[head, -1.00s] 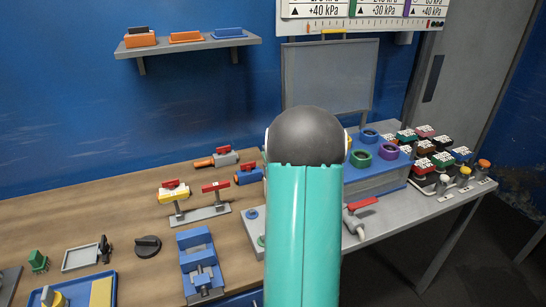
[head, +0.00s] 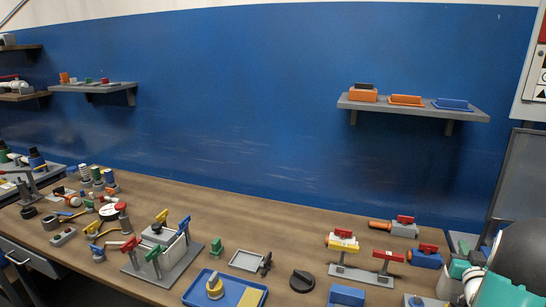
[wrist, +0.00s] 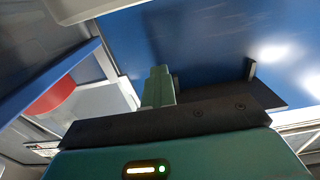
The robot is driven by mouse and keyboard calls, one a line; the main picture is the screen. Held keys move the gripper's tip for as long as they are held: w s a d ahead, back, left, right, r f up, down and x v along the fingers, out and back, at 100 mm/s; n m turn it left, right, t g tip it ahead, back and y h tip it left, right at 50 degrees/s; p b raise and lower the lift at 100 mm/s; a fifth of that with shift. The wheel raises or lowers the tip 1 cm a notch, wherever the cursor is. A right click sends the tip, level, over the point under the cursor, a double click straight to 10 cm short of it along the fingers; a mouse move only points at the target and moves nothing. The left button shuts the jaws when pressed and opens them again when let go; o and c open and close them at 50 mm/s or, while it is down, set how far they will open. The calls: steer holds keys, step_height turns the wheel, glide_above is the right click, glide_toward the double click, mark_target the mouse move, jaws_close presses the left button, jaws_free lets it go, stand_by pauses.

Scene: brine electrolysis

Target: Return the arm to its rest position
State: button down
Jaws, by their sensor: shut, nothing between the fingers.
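My arm shows at the lower right edge of the head view as a teal link with a dark round joint; my gripper is out of that view. In the wrist view my gripper (wrist: 158,88) shows as pale green fingers close together on a dark bar, shut with nothing between them. It points toward a blue wall and touches nothing that I can see.
A long wooden bench (head: 190,205) carries valves and fittings, including a blue tray (head: 196,290) and a black knob (head: 302,281). A grey shelf (head: 470,114) with orange and blue parts hangs at right on the blue wall (head: 240,90). Smaller shelves are at left.

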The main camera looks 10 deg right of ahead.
steer(key=w+a+r+n+g+y, duration=0.15)
steer(key=a+r, duration=0.35)
steer(key=a, duration=0.7)
steer(key=w+a+r+g+y, duration=0.2)
steer(key=a+r+g, duration=0.15)
steer(key=a, duration=0.85)
steer(key=s+a+n+g+y, duration=0.2)
steer(key=s+a, duration=0.7)
steer(key=a, duration=0.3)
steer(key=s+a+n+g+y, duration=0.2)
steer(key=s+a+y, duration=0.1)
steer(key=s+a, duration=0.7)
steer(key=a, duration=0.3)
steer(key=shift+n+g+y, duration=0.35)
steer(key=shift+g, duration=0.05)
